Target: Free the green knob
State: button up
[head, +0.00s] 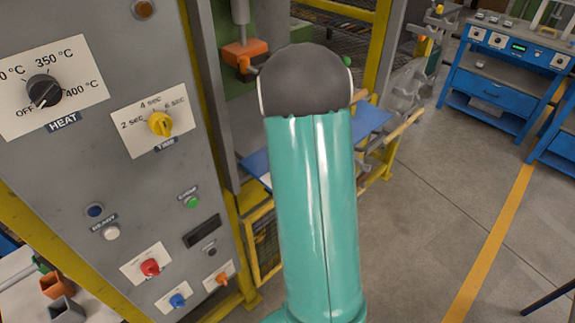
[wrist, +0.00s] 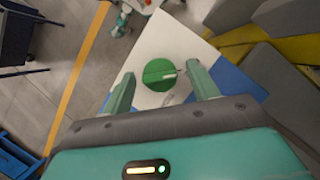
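A round green knob (wrist: 158,75) shows in the wrist view, with a raised grip bar across its face and a pale mark at one end. It lies in front of a white plate (wrist: 165,38). My gripper (wrist: 160,70) is open, one finger to each side of the knob in the picture. Gaps show between the knob and both fingers, and I cannot tell how far the knob is beyond the tips. In the head view my arm hides the gripper; a small green piece (head: 347,61) shows beside the arm, perhaps this knob's edge.
A grey control panel (head: 120,170) with a black heat dial (head: 44,91), a yellow dial (head: 160,124) and several small buttons stands close at left. A blue plate (head: 370,121) lies behind my arm. A blue workbench (head: 500,80) stands far right; the floor between is open.

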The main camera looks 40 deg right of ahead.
jog(key=v, duration=1.3)
jog(key=shift+w+r, duration=0.2)
jog(key=shift+r, duration=0.1)
jog(key=shift+d, duration=0.15)
